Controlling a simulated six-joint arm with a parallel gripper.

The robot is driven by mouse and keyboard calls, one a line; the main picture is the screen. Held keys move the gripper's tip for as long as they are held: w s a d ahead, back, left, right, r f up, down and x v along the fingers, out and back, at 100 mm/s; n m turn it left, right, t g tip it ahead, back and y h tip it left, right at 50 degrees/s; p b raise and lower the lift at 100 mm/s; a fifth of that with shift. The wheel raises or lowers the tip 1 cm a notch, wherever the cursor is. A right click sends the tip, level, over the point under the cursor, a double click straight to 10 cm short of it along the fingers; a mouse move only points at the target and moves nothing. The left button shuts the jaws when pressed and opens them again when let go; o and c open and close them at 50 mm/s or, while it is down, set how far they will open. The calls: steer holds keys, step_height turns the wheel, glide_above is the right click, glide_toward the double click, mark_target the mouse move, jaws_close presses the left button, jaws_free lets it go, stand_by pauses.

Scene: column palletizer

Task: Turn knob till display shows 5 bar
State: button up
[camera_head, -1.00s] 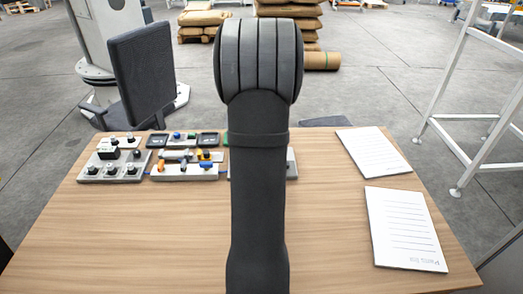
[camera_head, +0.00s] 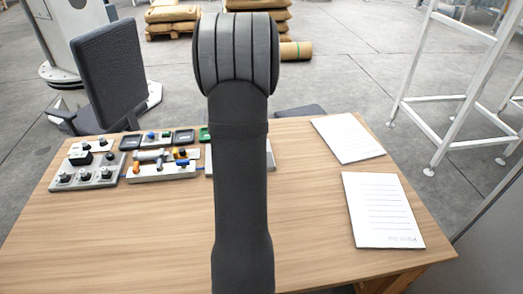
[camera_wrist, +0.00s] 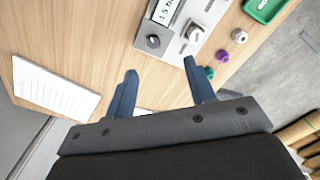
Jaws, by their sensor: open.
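In the wrist view, a grey panel (camera_wrist: 180,47) lies on the wooden table at the top centre. The fingertips are below the panel in the picture, apart from both knobs. In the head view my arm hides most of this panel, and the gripper is out of sight.
Purple, grey and green knobs (camera_wrist: 222,56) and a green tray (camera_wrist: 265,10) lie right of the panel. Several control boards (camera_head: 85,172) stand on the table's left. Two printed sheets (camera_head: 382,210) lie on the right. The table's front (camera_head: 120,250) is clear.

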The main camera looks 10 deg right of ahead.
steer(key=d+f+n, duration=0.1)
steer(key=f+n, duration=0.1)
steer(key=f, duration=0.4)
steer(key=d+f+n, duration=0.1)
steer(key=f+n, duration=0.1)
steer(key=f, duration=0.4)
steer(key=d+f+n, duration=0.2)
steer(key=f+n, duration=0.1)
steer(key=f, duration=0.4)
steer(key=shift+w, duration=0.1)
steer(key=c, duration=1)
steer(key=shift+m, duration=1.8)
steer(key=o, duration=1)
